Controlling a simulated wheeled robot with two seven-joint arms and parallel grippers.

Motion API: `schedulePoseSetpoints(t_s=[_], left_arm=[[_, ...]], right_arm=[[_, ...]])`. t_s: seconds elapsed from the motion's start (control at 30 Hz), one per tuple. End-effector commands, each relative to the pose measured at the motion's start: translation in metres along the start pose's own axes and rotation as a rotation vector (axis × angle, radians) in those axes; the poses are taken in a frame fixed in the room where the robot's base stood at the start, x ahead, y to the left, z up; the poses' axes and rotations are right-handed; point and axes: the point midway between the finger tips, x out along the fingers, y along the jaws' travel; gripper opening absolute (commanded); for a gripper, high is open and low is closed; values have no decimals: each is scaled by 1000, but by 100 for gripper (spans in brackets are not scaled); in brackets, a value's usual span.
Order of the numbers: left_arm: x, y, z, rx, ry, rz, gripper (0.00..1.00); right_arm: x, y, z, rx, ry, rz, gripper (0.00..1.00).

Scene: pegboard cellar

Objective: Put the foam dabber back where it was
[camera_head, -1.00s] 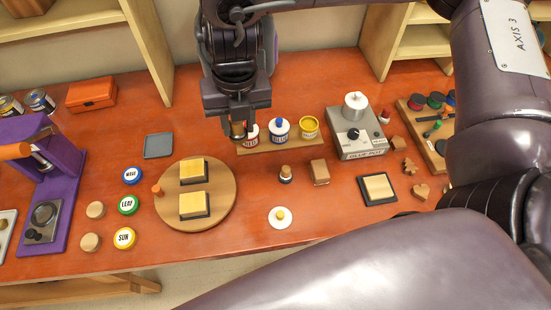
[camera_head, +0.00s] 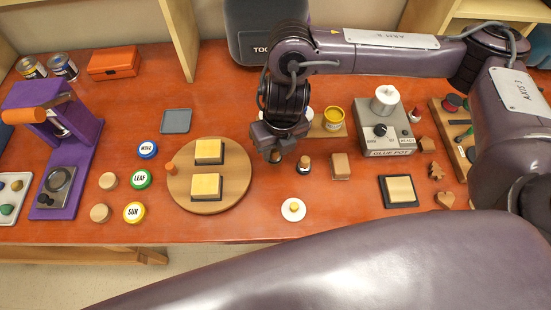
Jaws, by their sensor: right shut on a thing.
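My right gripper (camera_head: 278,140) points down over the table, between the round wooden board and a small upright dabber-like piece. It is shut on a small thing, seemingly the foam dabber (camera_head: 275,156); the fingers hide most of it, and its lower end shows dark. I cannot tell whether it touches the table. The upright piece (camera_head: 304,164), with a brown wooden top and dark base, stands just right of the gripper. A white disc with a yellow knob (camera_head: 293,209) lies nearer the front edge. My left gripper is not in view.
The round board (camera_head: 236,187) bears two yellow pads. A yellow paint pot (camera_head: 333,118) stands behind; its neighbours are mostly hidden by my wrist. A wooden block (camera_head: 340,167), glue pot (camera_head: 386,138) and dark-framed pad (camera_head: 400,191) stand to the right.

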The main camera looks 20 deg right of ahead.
Motion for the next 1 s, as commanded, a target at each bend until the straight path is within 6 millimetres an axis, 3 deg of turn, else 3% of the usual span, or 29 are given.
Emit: schedulePoseSetpoints(t_s=[0.5, 0.87, 0.9, 1.0], left_arm=[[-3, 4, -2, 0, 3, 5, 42], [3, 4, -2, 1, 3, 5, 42], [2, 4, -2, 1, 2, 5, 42], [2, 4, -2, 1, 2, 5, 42]], right_arm=[[51, -3, -3, 1, 1, 0, 12], [57, -4, -3, -1, -1, 1, 12], [55, -3, -3, -1, -2, 0, 35], [55, -4, -3, -1, -1, 0, 48]])
